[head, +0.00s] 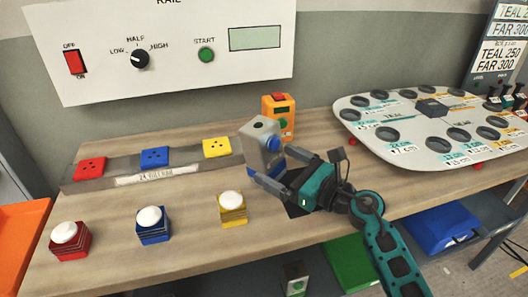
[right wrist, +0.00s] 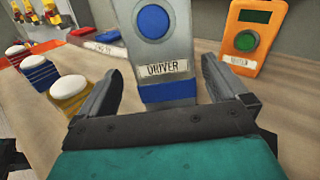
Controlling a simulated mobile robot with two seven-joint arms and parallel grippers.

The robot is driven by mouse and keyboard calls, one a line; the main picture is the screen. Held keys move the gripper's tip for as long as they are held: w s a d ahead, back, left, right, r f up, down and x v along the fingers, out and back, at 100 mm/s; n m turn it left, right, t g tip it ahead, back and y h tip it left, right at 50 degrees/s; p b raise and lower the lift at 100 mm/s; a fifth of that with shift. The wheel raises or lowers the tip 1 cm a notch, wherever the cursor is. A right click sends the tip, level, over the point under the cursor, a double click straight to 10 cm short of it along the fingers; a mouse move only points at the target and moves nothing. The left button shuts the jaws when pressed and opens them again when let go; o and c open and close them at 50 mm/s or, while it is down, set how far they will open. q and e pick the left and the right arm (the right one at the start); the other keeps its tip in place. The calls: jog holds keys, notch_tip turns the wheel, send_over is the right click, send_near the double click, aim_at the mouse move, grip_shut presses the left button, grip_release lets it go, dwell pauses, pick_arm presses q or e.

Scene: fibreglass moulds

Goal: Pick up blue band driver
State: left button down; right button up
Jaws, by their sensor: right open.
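The blue band driver (head: 259,141) is a grey upright device with a blue knob, standing on the wooden bench. In the right wrist view the driver (right wrist: 160,52) shows a blue round button, a "DRIVER" label and a blue band low down. My right gripper (head: 274,167) is open, its fingers pointing at the driver from the front right. In the right wrist view the driver stands ahead between the two spread fingers; I cannot tell whether they reach around it. The driver's base is partly hidden by the gripper in the head view. My left gripper is out of view.
An orange device (head: 279,118) stands close behind the driver. Red, blue and yellow blocks with white knobs, including the yellow one (head: 232,208), stand at the front left. A grey strip (head: 119,168) holds coloured sockets. A white oval board (head: 425,133) fills the right.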

aim_at(275, 161)
jog(key=x, duration=0.4)
jog(key=shift+w+a+r, duration=0.1)
jog(key=shift+w, duration=0.2)
jog(key=c, duration=1.2)
jog(key=shift+r, duration=0.1)
